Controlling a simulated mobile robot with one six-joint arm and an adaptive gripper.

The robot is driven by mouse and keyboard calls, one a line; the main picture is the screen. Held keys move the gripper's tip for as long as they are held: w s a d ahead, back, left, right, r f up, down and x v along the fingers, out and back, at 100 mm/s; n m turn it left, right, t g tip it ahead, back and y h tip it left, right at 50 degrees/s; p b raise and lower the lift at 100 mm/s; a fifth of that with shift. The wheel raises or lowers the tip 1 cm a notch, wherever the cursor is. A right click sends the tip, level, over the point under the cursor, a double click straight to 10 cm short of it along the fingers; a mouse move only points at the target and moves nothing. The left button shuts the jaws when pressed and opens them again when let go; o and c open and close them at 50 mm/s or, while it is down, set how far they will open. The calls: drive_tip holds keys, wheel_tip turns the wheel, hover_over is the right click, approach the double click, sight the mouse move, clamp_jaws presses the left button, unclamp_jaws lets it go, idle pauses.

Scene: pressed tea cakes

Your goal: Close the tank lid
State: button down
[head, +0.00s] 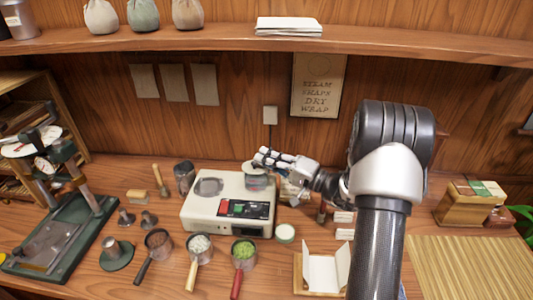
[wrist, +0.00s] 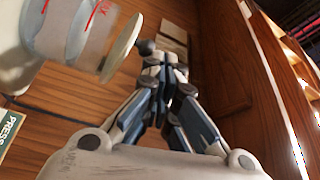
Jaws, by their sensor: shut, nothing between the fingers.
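The clear tank (head: 256,182) stands at the back right of a cream steamer box (head: 191,212). In the wrist view the tank (wrist: 88,30) is at the upper left, lying sideways in the picture, with red marks on its wall. Its pale round lid (wrist: 122,48) is at the tank's end; I cannot tell whether it is fully seated. My gripper (head: 263,158) is above the tank, hiding part of its top. In the wrist view my gripper (wrist: 165,65) is shut and empty, with its fingertips beside the lid, seemingly apart from it.
Cups of dark, white and green contents (head: 243,254) stand in front of the steamer. A green-based press (head: 60,240) is at left. A white folded card (head: 325,268) and a bamboo mat (head: 470,268) are at right. A shelf (head: 400,42) runs above.

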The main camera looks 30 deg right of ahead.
drive_tip(key=shift+s+a+f, duration=0.1)
drive_tip(key=shift+s+f, duration=0.05)
drive_tip(key=shift+f, duration=0.1)
idle(0.6)
